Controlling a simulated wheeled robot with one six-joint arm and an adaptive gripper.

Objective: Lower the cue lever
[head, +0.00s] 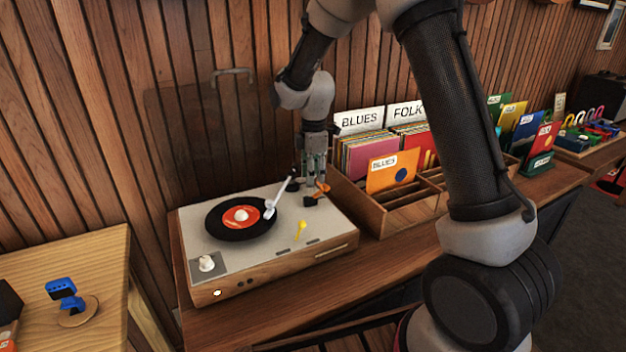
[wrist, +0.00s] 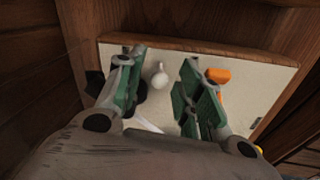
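The record player (head: 330,222) stands on the wooden counter with a black record (head: 225,228) with an orange label on its platter. The white tonearm (head: 281,190) reaches over the record's right side; I cannot tell whether its tip touches. A small orange lever (head: 321,188) sits at the deck's back right, and a yellow lever (head: 300,230) sits nearer the front; which is the cue lever is not certain. My gripper (head: 311,180) points down over the back right of the deck. In the wrist view its fingers (wrist: 160,95) are apart and empty, with the orange lever (wrist: 218,75) beyond the right finger.
A wooden record crate (head: 385,218) stands close to the player's right. A wooden table (head: 103,262) with a blue object (head: 64,292) is at the left. The hinged dark lid (head: 200,145) stands raised behind the deck, near my arm.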

